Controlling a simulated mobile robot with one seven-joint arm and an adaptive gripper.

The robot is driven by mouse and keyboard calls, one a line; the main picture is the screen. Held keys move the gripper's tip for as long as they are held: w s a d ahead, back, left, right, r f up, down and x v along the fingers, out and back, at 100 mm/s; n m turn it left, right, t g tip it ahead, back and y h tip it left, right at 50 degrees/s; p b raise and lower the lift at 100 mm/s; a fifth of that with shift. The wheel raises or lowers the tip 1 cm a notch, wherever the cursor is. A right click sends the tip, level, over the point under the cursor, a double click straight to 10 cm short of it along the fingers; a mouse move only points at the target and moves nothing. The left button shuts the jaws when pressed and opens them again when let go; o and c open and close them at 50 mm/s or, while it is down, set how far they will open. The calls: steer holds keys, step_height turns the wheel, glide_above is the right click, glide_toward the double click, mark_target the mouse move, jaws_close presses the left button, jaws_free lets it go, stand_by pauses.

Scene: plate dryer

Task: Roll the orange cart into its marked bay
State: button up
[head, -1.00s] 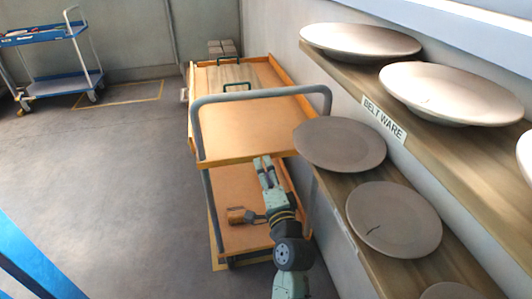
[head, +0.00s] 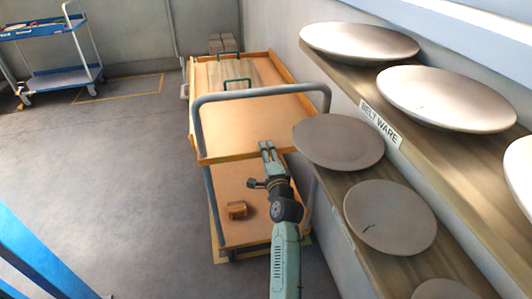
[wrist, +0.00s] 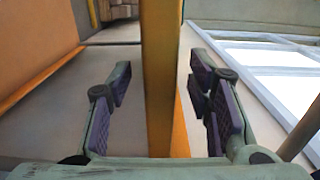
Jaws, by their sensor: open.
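The orange cart (head: 250,123) stands against the right wall in the head view, with a grey tubular push handle (head: 262,92) over its near end. My gripper (head: 266,147) is at the near edge of its upper shelf, below the handle. In the wrist view my gripper (wrist: 160,85) is open, with an upright orange strip (wrist: 160,60), apparently the cart's rim, between its fingers. I cannot tell whether the fingers touch it. Yellow floor tape (head: 218,252) shows beside the cart's near end. Another yellow outline (head: 128,90) lies on the floor at the back left.
A blue cart (head: 60,78) stands at the back left. Wall shelves with grey plates (head: 340,142) and a "BELT WARE" label (head: 380,122) run close along the right. A small brown block (head: 237,209) sits on the orange cart's lower shelf. The floor to the left is open.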

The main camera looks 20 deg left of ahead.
steer(key=shift+x, duration=0.8)
steer(key=shift+c, duration=0.4)
jaws_close()
